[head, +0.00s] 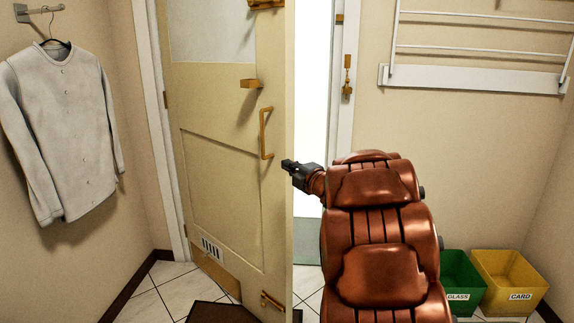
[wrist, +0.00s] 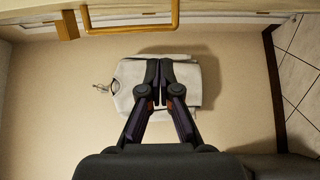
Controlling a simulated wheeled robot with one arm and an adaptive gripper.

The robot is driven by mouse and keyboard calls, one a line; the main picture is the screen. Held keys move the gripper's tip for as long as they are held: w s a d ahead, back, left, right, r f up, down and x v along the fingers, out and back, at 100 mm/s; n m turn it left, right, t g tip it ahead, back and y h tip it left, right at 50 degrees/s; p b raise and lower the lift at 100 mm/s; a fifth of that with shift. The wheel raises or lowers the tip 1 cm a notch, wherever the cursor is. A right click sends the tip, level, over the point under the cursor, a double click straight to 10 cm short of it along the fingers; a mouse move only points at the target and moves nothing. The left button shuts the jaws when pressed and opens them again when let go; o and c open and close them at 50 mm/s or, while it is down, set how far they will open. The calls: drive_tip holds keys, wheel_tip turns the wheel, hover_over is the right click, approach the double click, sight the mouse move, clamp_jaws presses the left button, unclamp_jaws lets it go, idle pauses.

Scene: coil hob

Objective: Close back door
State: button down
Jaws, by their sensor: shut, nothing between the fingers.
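The back door (head: 230,130) is a cream panelled door, hinged at the left. It stands partly open, with a bright gap between its free edge and the frame (head: 341,80) at the right. A brass pull handle (head: 266,134) is on its face near the free edge. My gripper (head: 287,164) is shut and empty, close to the door's free edge and a little below and right of the handle. I cannot tell whether it touches the door. In the wrist view, my shut gripper (wrist: 165,75) points left-wall-ward, and the handle (wrist: 130,28) shows along the top.
A grey shirt (head: 62,130) hangs on the left wall. A green glass bin (head: 461,282) and a yellow card bin (head: 508,280) stand at the right. A dark mat (head: 222,313) lies before the door. A white rack (head: 480,78) hangs on the right wall.

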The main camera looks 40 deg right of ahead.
sight(282, 153)
drive_tip(key=w, duration=0.9)
drive_tip(key=shift+w+d+f, duration=0.1)
drive_tip(key=shift+w+d, duration=0.1)
drive_tip(key=shift+d, duration=1.2)
drive_tip(key=shift+w+d, duration=0.25)
drive_tip(key=shift+d, duration=0.5)
